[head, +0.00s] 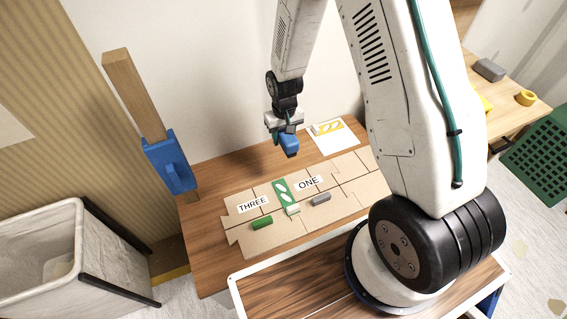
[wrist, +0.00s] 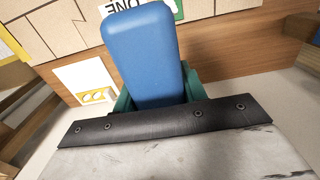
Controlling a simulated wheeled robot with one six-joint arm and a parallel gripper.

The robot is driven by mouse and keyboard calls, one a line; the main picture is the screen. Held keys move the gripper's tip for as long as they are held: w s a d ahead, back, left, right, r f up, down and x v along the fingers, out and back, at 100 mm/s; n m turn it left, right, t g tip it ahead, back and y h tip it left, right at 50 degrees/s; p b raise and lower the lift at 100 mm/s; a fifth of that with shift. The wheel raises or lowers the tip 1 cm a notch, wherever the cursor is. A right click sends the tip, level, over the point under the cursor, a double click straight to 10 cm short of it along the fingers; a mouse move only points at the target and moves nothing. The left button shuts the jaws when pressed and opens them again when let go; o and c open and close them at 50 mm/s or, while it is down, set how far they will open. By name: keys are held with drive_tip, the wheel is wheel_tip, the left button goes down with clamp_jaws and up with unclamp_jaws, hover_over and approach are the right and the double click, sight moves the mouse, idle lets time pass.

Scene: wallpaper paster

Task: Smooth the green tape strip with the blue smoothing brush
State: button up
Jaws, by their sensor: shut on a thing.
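My gripper (head: 285,124) is shut on the blue smoothing brush (head: 290,144) and holds it above the back of the wooden table. In the wrist view the brush (wrist: 143,55) fills the space between the green fingers; its far end points toward the cardboard. The green tape strip (head: 282,188), with white leaf shapes, lies on the cardboard between the THREE and ONE labels, in front of the brush and apart from it. In the wrist view a green edge (wrist: 179,9) shows beside the brush, mostly hidden.
The cardboard panel (head: 350,167) carries a green block (head: 262,223) and a grey block (head: 321,199). A white sheet with a yellow pattern (head: 336,138) lies at the back right. A blue holder (head: 169,163) on a wooden post stands left. A bin (head: 60,260) is at far left.

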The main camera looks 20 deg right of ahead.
drive_tip(key=s+a+f, duration=0.2)
drive_tip(key=s+f, duration=0.5)
drive_tip(key=f, duration=0.1)
drive_tip(key=shift+s, duration=0.15)
drive_tip(key=shift+f, duration=3.3)
drive_tip(key=shift+a, duration=0.1)
